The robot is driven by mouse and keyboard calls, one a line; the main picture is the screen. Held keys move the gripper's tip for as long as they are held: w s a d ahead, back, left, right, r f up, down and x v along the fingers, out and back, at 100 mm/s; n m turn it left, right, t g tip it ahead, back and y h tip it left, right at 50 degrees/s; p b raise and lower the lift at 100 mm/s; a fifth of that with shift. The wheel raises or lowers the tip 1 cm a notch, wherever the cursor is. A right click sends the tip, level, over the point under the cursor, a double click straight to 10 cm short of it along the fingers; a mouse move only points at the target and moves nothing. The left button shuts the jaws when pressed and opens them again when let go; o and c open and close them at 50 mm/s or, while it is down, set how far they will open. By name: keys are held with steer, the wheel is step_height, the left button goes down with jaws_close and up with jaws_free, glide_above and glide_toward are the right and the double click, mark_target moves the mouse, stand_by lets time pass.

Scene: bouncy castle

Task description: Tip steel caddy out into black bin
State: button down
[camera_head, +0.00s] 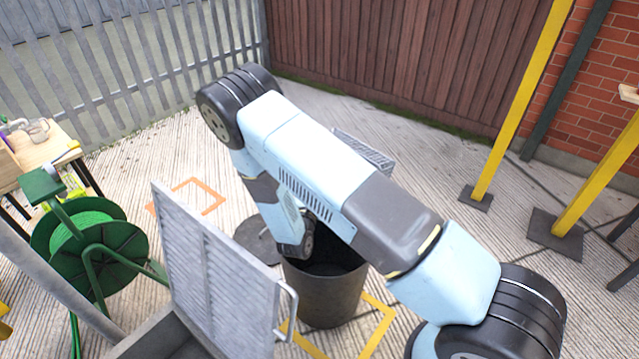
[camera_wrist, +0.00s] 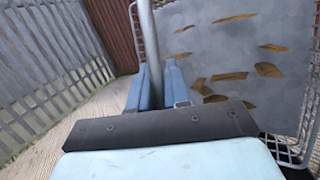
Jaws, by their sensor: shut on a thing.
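The black bin (camera_head: 325,295) stands on the ribbed ground in the head view, its mouth partly covered by my arm. The steel caddy (camera_wrist: 235,55) fills the right of the wrist view. It is a grey tray with wire-mesh sides, and several flat brown pieces (camera_wrist: 268,69) lie against its grey surface. A mesh part of it shows behind my arm in the head view (camera_head: 367,149). My gripper (camera_wrist: 160,84) is shut on the caddy's upright steel handle bar (camera_wrist: 147,35). The fingertips are hidden behind my arm in the head view.
A round dark lid (camera_head: 256,240) lies left of the bin. A grey metal container with a raised lid (camera_head: 205,275) and a green hose reel (camera_head: 90,245) stand at left. Yellow posts (camera_head: 520,95) rise at right. Bare ground lies towards the brown fence (camera_head: 390,55).

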steer(key=shift+s+a+f+n+t, duration=0.35)
steer(key=shift+s+a+n+t, duration=0.1)
steer(key=shift+s+a+t, duration=0.15)
steer(key=shift+s+a+f+n+t, duration=0.35)
steer(key=shift+s+a+n+t, duration=0.1)
steer(key=shift+a, duration=0.2)
steer(key=shift+d, duration=0.1)
stand_by(0.5)
